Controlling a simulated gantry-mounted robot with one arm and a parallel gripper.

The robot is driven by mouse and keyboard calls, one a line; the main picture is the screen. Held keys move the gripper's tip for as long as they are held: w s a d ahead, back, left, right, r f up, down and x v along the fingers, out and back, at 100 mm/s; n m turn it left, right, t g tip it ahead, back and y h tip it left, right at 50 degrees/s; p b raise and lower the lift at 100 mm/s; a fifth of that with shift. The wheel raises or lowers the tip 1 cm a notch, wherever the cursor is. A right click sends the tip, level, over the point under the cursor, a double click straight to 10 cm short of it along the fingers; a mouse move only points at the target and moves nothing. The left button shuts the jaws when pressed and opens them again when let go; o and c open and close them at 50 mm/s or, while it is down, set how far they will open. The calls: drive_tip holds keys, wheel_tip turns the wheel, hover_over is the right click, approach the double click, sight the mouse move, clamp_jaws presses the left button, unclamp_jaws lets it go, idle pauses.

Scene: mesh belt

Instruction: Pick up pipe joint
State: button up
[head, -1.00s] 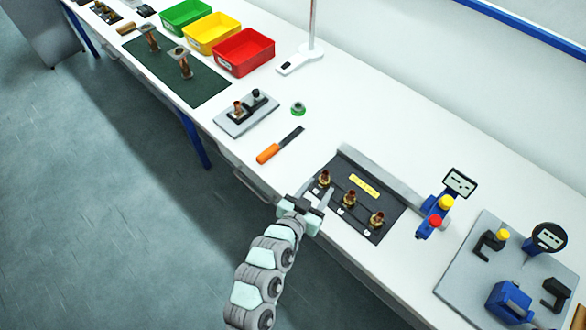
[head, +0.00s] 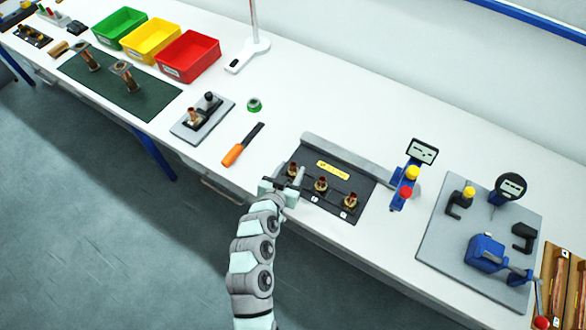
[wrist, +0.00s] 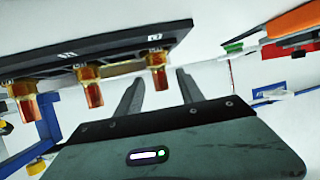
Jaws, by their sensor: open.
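Three copper and brass pipe joints stand upright in a row on a black tray (head: 300,199): a left one (head: 293,170), a middle one (head: 321,184) and a right one (head: 351,201). My gripper (head: 289,174) is open at the left joint, by the tray's left front corner. In the wrist view my open fingers (wrist: 160,80) point toward the tray (wrist: 105,43). The nearest joint (wrist: 158,77) appears between the fingertips, with no visible grip on it. The other two joints (wrist: 90,90) stand off to the left there.
An orange-handled tool (head: 233,155) and a green ring (head: 254,105) lie left of the tray. A blue gauge stand (head: 399,197) is close on its right, with a grey fixture plate (head: 440,240) farther right. The bench behind the tray is clear.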

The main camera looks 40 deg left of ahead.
drive_tip(key=shift+x, duration=1.1)
drive_tip(key=shift+c, duration=0.3)
clamp_jaws()
